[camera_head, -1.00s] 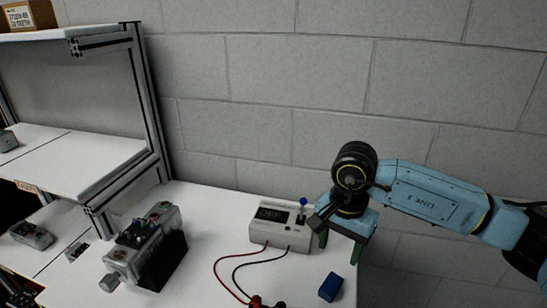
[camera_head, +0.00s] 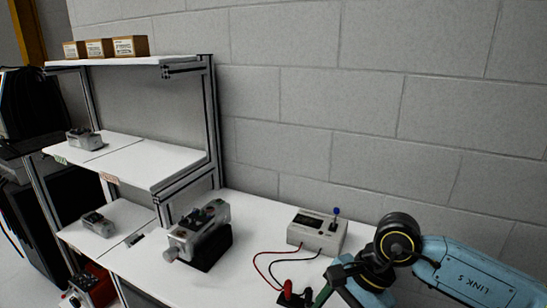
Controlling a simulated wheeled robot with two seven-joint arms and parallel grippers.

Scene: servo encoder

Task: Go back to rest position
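My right arm comes in from the right edge. Its gripper (camera_head: 335,296) hangs low at the bottom edge of the picture, in front of a beige meter box (camera_head: 308,237). One dark green finger shows beside the red and black probe ends; the rest is cut off by the frame, so its opening cannot be judged. I see nothing held in it. My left gripper is not in view. A grey servo unit (camera_head: 205,226) on a black base stands on the white table (camera_head: 262,212), left of the meter box.
A shelf rack (camera_head: 212,125) stands at the left, with cardboard boxes (camera_head: 100,48) on top and a grey device (camera_head: 84,139) on its middle shelf. Another grey device (camera_head: 98,223) lies lower. Red and black leads run from the meter box. A block wall closes the back.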

